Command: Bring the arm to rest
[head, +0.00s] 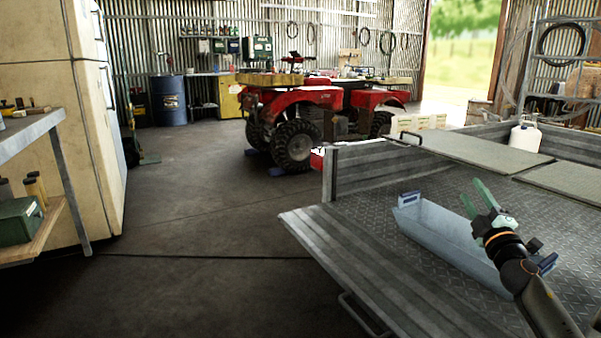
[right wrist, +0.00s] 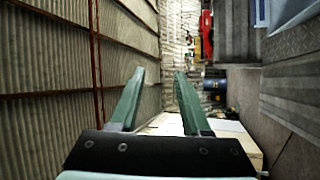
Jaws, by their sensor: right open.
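My right gripper (head: 478,200) is at the right of the head view, with its green fingers apart and nothing between them. It appears above the metal trailer bed (head: 375,200), in front of a long grey tray with blue handles (head: 435,228). I cannot tell how high above the tray it is. In the right wrist view the two green fingers (right wrist: 157,100) are spread, with the corrugated wall and part of the shed beyond them. My left gripper is not in view.
A red quad bike (head: 330,105) stands behind the trailer. A cream fridge (head: 75,120) and a shelf (head: 45,130) with a green box are at left. A white jug (head: 526,136) stands at the trailer's far end. The concrete floor (head: 200,200) between is clear.

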